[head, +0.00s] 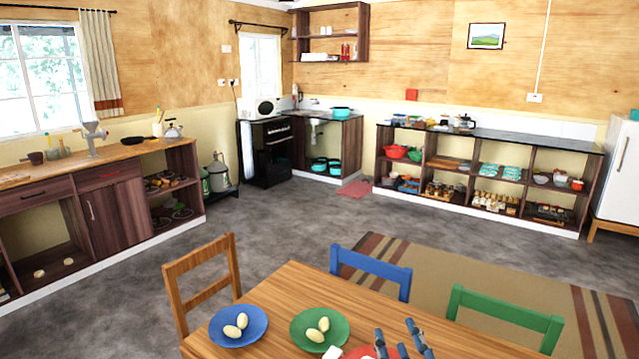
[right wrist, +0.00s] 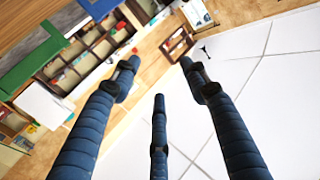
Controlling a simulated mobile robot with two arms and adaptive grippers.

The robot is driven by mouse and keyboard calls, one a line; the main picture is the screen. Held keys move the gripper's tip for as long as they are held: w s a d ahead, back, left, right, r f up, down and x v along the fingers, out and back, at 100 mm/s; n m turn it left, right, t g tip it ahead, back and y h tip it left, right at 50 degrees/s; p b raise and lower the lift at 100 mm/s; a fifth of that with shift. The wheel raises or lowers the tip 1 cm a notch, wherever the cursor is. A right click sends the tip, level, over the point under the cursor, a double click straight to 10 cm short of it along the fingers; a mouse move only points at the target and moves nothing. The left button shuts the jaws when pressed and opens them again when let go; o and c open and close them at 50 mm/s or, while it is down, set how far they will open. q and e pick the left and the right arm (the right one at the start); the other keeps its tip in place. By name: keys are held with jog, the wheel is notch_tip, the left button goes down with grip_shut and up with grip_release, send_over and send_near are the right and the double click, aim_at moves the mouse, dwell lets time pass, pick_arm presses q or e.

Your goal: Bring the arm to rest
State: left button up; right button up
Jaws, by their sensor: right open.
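My right gripper (head: 396,334) shows at the bottom edge of the head view, over the wooden table. In the right wrist view its blue-grey fingers (right wrist: 159,72) are spread apart with nothing between them. A red plate (head: 360,352) lies beside and partly behind the fingers, cut off by the frame edge. A small pale piece (head: 332,352) lies at its left side. Most of my right arm is hidden below the frame. My left gripper is not in view.
The wooden table (head: 296,280) bears a blue plate (head: 220,338) and a green plate (head: 300,340), each with pale egg-shaped items. Wooden (head: 172,290), blue (head: 371,263) and green (head: 500,312) chairs stand around it. The grey floor beyond is largely clear.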

jog(key=s+d+f+g+h, duration=0.1)
jog(key=s+d+f+g, duration=0.25)
jog(key=s+f, duration=0.3)
jog(key=s+d+f+g+h, duration=0.1)
jog(key=s+d+f+g, duration=0.1)
jog(key=s+f+g, duration=0.45)
jog(key=s+f+n+g+y, duration=0.1)
jog(key=s+f+n+g, duration=0.1)
jog(key=s+f, duration=0.45)
jog(key=s+f+n+g+y, duration=0.1)
jog(key=s+f+g, duration=0.15)
jog(key=s, duration=0.65)
jog(key=s+f+b, duration=0.1)
jog(key=s+f, duration=0.2)
jog(key=f, duration=2.7)
jog(key=s+d+f+g+b, duration=0.1)
jog(key=s+d+f+g, duration=0.1)
jog(key=s+f, duration=1.3)
jog(key=shift+s+d+f+n+h, duration=0.3)
jog(key=shift+s+d+n, duration=0.15)
jog(key=shift+s, duration=0.25)
